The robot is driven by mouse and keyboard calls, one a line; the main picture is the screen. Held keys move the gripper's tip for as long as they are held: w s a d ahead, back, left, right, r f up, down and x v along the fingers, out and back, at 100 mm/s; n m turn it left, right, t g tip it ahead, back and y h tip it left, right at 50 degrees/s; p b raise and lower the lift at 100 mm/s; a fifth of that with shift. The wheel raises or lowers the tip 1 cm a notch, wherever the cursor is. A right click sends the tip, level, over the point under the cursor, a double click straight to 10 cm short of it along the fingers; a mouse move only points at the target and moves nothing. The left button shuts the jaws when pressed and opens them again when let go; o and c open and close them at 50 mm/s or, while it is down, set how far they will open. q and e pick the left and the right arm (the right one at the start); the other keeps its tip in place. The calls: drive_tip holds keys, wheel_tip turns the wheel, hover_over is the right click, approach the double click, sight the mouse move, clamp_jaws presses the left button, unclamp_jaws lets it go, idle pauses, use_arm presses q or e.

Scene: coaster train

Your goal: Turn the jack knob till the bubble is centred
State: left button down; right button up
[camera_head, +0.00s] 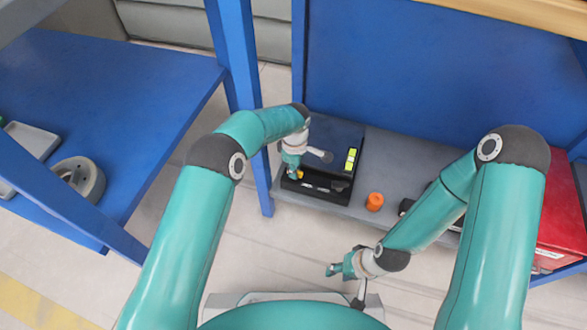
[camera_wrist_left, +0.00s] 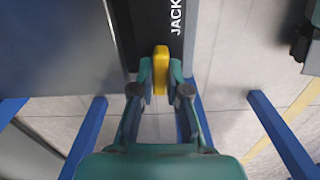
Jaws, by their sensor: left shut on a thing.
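A dark box-shaped device (camera_head: 327,137) sits on the grey shelf, with a yellow-green bubble vial (camera_head: 351,160) on its top. The bubble's place in the vial is too small to make out. My left gripper (camera_head: 293,173) is at the device's front left corner. In the left wrist view its fingers (camera_wrist_left: 160,78) are shut on the yellow jack knob (camera_wrist_left: 160,62), one on each side. A white "JACK" label (camera_wrist_left: 177,16) shows beside the knob. My right gripper (camera_head: 333,269) hangs in front of the shelf, away from the device; its finger opening is unclear.
An orange cylinder (camera_head: 374,201) stands on the grey shelf (camera_head: 400,150) right of the device. A red box (camera_head: 558,215) is at the far right. A blue table (camera_head: 120,90) holds a grey ring-shaped part (camera_head: 92,182).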

use_arm(q)
drive_tip(key=shift+w+r+n, duration=0.1)
drive_tip(key=shift+w+n, duration=0.05)
drive_tip(key=shift+n, duration=0.45)
drive_tip(key=c, duration=1.2)
unclamp_jaws()
drive_tip(key=shift+o, duration=0.2)
wheel_tip(320, 180, up, 12)
